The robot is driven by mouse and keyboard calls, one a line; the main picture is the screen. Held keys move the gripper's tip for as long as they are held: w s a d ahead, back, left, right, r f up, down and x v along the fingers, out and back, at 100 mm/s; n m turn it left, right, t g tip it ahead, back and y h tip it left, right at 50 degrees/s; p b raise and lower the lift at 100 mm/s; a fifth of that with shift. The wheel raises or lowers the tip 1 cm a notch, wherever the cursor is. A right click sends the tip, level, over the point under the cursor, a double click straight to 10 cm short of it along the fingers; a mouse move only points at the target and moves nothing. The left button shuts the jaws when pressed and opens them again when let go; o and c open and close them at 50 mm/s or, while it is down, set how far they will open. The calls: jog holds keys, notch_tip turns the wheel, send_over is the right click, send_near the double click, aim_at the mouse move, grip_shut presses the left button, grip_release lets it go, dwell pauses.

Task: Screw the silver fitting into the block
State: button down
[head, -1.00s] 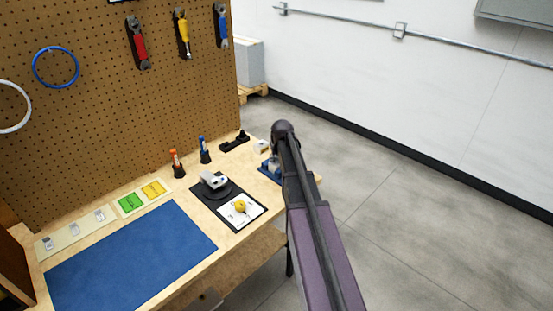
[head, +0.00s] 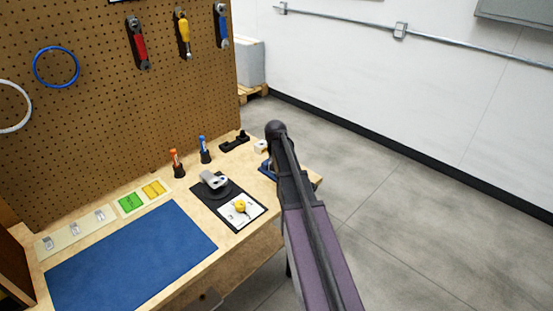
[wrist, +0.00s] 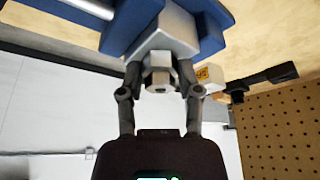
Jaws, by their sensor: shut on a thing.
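In the wrist view, the silver fitting (wrist: 158,62), a hex-shaped piece, sits between the two fingers of my gripper (wrist: 159,76), which is shut on it. The fitting is lined up at the face of the silver block (wrist: 166,30) and seems to meet it. How deep it sits in the block cannot be told. The block is held in a blue fixture (wrist: 208,38). In the head view, only a bit of the blue fixture (head: 266,173) shows at the bench's right end. My arm hides the gripper, fitting and block there.
The bench holds a blue mat (head: 130,262), a black board (head: 205,209) with a grey part and a yellow knob, two marker pens, and a black holder (head: 235,141). A pegboard (head: 110,100) stands behind. Open floor lies to the right.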

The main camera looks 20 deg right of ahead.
jog(key=shift+m, duration=0.3)
jog(key=shift+m+g+h, duration=0.4)
jog(key=shift+m, duration=0.5)
jog(key=shift+c, duration=1)
grip_release()
jog(key=shift+o, duration=1)
jog(key=shift+r, duration=0.1)
